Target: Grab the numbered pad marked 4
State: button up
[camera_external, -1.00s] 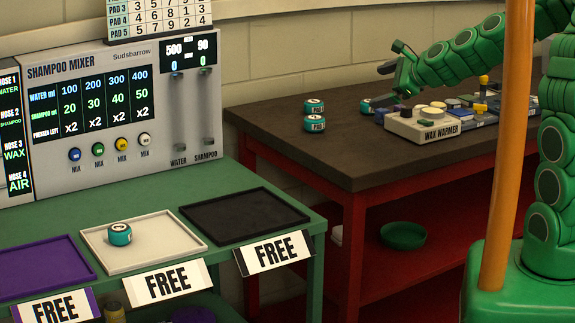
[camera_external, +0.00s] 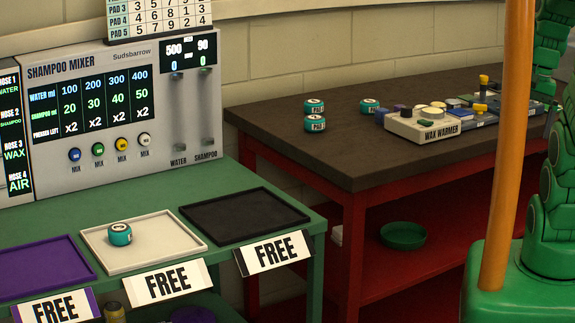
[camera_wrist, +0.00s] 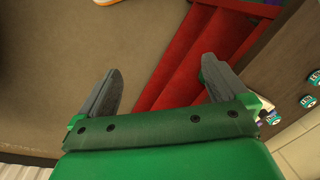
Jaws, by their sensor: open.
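Small teal pads with white label bands are in the external view. Two pads, a rear one (camera_external: 315,106) and a front one (camera_external: 315,123), stand close together on the dark table. A third pad (camera_external: 369,106) stands left of the wax warmer. A fourth teal pad (camera_external: 120,234) sits on the white tray. Their numbers are too small to read, so I cannot tell which is 4. My gripper (camera_wrist: 161,65) is open and empty in the wrist view, out of sight in the external view. Pads (camera_wrist: 308,101) show at the wrist view's right edge, apart from the fingers.
The wax warmer (camera_external: 428,128) stands on the dark table (camera_external: 285,118) with small items around it. A red shelf with a green bowl (camera_external: 403,236) is below. An orange post (camera_external: 508,140) stands before my arm. Purple and black (camera_external: 245,216) trays are empty.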

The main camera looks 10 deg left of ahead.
jog(key=s+d+r+n+g+h, duration=0.1)
jog(key=s+d, duration=0.5)
jog(key=s, duration=0.2)
jog(key=shift+d+r+g+h, duration=0.3)
jog(key=shift+d+g+h, duration=0.1)
jog(key=shift+s+d+r, duration=0.1)
jog(key=shift+s+d, duration=0.1)
jog(key=shift+s, duration=0.25)
jog(key=shift+c, duration=1)
